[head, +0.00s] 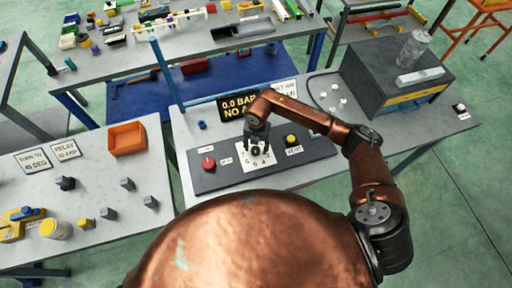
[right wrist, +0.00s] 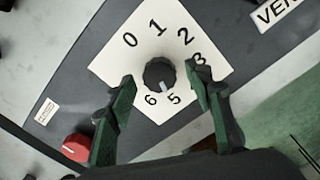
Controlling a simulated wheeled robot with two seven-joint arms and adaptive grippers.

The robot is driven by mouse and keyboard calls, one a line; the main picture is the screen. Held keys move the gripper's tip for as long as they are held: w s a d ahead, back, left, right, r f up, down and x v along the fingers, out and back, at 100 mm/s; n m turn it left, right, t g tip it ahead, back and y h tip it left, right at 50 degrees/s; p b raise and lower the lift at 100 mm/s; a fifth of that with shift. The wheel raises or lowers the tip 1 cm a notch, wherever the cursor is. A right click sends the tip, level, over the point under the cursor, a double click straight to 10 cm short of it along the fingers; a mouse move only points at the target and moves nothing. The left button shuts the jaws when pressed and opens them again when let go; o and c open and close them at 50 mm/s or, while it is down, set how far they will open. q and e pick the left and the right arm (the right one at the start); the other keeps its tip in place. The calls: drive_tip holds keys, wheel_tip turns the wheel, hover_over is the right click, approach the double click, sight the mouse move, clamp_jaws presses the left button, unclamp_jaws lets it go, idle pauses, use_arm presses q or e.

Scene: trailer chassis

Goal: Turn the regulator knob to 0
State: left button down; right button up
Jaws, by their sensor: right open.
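The regulator knob (right wrist: 160,73) is black and round, at the middle of a white dial card (right wrist: 112,62) in the right wrist view. Its pale pointer mark faces the lower side, near the 5. The digits 0, 1, 2, 3, 5 and 6 show around it; the 3 is partly covered by a finger. My right gripper (right wrist: 160,75) is open, with one green-dark finger on each side of the knob. I cannot tell if they touch it. In the head view my right gripper (head: 257,142) hangs over the dial card (head: 268,162) and mostly hides the knob. My left gripper is out of view.
A red knob (head: 208,163) sits left of the card and a yellow button (head: 291,139) with a VENT label sits right of it on the dark panel. A display (head: 238,106) behind reads 0.0 BAR. A grey box (head: 385,65) stands at the right.

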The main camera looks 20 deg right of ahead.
drive_tip(key=shift+f, duration=0.4)
drive_tip(key=shift+c, duration=0.3)
drive_tip(key=c, duration=1.1)
